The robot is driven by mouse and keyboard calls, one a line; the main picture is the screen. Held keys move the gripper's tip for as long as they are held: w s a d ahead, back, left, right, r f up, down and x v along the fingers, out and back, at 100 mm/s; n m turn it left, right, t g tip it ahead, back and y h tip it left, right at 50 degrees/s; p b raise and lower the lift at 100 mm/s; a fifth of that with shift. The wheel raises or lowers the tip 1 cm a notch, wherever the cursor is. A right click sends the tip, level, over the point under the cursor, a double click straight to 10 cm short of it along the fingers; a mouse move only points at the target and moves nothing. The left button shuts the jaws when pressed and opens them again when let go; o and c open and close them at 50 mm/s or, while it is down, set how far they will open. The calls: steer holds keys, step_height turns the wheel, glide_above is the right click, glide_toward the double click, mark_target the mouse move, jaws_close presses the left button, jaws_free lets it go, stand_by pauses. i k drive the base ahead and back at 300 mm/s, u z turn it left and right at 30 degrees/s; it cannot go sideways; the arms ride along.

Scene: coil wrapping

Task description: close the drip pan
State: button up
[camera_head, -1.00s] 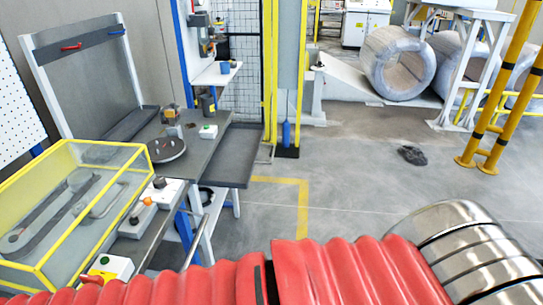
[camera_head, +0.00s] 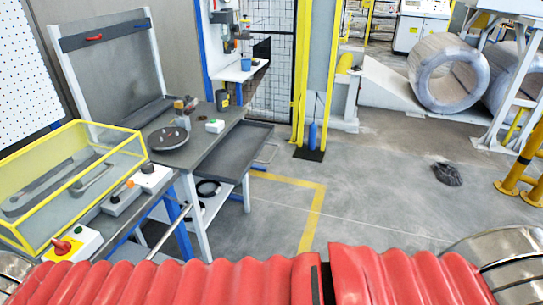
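A dark grey shallow pan (camera_head: 236,152), which looks like the drip pan, juts out from the right side of the workbench (camera_head: 203,143), below its top. It is pulled out, with its open top and raised rim showing. Its inner end is hidden under the bench top. My gripper is not in view, so where it stands relative to the pan cannot be seen.
A yellow-framed clear box (camera_head: 75,180) and control boxes with knobs stand at the left. A yellow post (camera_head: 301,80) and blue bottle (camera_head: 312,135) stand behind the pan. Grey floor with a yellow line (camera_head: 312,215) is open to the right. A dark patch (camera_head: 447,174) lies there.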

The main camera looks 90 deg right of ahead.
mark_target(230, 161)
steer(key=k, duration=0.65)
steer(key=z, duration=2.5)
steer(key=i, duration=0.7)
steer(key=z, duration=0.05)
